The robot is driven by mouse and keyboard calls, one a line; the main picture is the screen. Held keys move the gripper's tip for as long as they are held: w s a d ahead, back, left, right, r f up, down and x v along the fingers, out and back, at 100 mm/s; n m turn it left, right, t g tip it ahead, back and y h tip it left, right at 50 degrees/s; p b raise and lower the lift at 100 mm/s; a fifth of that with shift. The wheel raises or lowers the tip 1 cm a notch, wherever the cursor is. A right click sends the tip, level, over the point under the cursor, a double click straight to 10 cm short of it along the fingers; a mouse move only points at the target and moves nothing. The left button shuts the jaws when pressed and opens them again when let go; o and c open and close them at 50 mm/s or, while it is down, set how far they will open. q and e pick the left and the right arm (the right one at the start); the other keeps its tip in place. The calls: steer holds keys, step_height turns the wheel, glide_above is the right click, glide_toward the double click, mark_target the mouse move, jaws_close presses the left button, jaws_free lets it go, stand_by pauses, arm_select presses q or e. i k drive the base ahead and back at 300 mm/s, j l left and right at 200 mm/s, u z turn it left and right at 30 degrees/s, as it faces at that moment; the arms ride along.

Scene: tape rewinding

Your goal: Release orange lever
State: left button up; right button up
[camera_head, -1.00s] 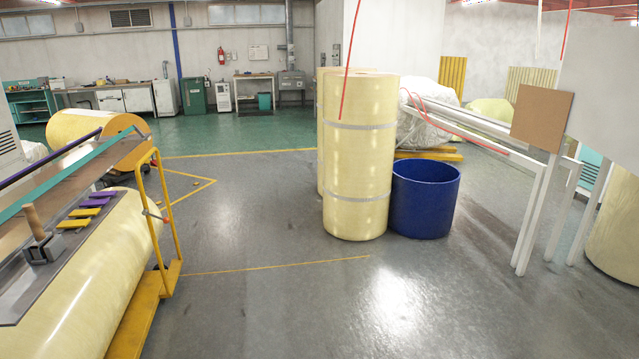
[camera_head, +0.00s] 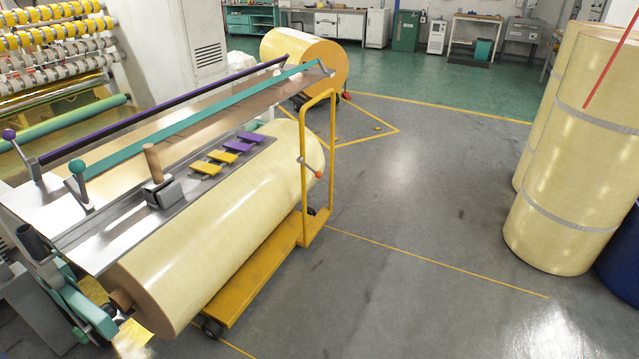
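A purple-knobbed lever (camera_head: 9,136) and a teal-knobbed lever (camera_head: 77,168) stand at the left end of the machine table (camera_head: 35,205). A tan handle (camera_head: 152,160) stands upright on a grey block on the table. A small lever with an orange-red tip (camera_head: 318,174) sticks out from the yellow cart's upright frame (camera_head: 333,150). A large cream roll (camera_head: 225,240) lies beside the table, on or over the yellow cart. Neither of my grippers shows.
Yellow and purple tabs (camera_head: 222,157) lie along the table's edge. Another roll (camera_head: 305,65) lies behind. Tall wrapped rolls (camera_head: 570,150) and a blue bin (camera_head: 620,250) stand at the right. The grey floor (camera_head: 420,210) between is clear. A slitting machine (camera_head: 50,60) is at the back left.

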mark_target(318, 174)
steer(key=i+l+u, duration=0.1)
steer(key=i+l, duration=0.2)
steer(key=i+j+z, duration=0.45)
steer(key=i, duration=0.3)
steer(key=i+j+z, duration=0.45)
steer(key=i+j, duration=0.15)
steer(key=j, duration=0.2)
